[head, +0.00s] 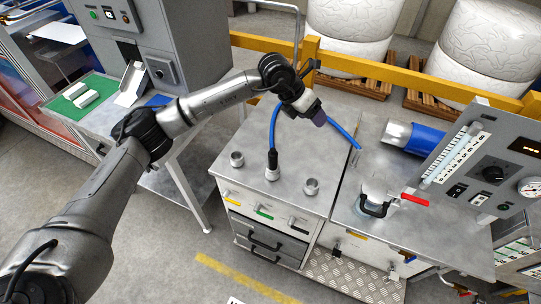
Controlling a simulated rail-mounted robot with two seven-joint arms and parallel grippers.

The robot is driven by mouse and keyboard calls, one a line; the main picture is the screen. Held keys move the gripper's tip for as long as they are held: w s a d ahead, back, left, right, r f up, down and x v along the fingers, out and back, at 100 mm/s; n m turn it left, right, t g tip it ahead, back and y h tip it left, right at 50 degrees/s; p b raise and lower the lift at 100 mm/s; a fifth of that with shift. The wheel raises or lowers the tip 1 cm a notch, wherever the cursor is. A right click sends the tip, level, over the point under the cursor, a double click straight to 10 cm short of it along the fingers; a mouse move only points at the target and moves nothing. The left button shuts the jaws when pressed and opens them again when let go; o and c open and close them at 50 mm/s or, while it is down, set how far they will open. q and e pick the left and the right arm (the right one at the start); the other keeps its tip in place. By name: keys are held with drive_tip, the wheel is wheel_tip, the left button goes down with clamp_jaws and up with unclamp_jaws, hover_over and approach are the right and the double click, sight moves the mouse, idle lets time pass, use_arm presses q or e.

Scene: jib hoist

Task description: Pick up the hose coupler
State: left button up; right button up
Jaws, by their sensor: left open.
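The hose coupler (272,165) is a dark and light sleeve at the end of a blue hose. It stands upright on the metal cabinet top (255,188), between two short open metal sockets, one on the left (237,158) and one on the right (311,186). The blue hose (274,125) rises from it, passes behind my arm and comes down at the right. My left gripper (319,117) is open, up and to the right of the coupler in the picture and apart from it. Its fingers show small and partly hidden. My right gripper is out of view.
A yellow rail (350,62) runs behind. A grey machine cabinet (190,40) stands at the back left. Floor in front is clear.

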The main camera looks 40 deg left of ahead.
sight(273, 157)
use_arm(q)
drive_tip(key=s+a+f+n+g+y, duration=0.2)
drive_tip(key=s+a+f+g+y, duration=0.1)
drive_tip(key=s+a+g+y, duration=0.3)
drive_tip(key=shift+t+h, duration=0.4)
drive_tip(key=shift+h, duration=0.1)
drive_tip(key=f, duration=0.6)
drive_tip(key=s+f, duration=0.1)
drive_tip(key=f, duration=0.1)
drive_tip(key=shift+a+f, duration=0.25)
drive_tip(key=shift+f, duration=0.15)
drive_tip(key=shift+s+a+f, duration=0.1)
drive_tip(key=shift+s+f, duration=0.05)
drive_tip(key=shift+f, duration=1.15)
drive_tip(key=shift+s+f, duration=0.1)
drive_tip(key=shift+f, duration=1.2)
drive_tip(key=shift+c, duration=0.6)
drive_tip(key=c, duration=0.9)
drive_tip(key=shift+c, duration=0.2)
drive_tip(key=shift+r, duration=0.1)
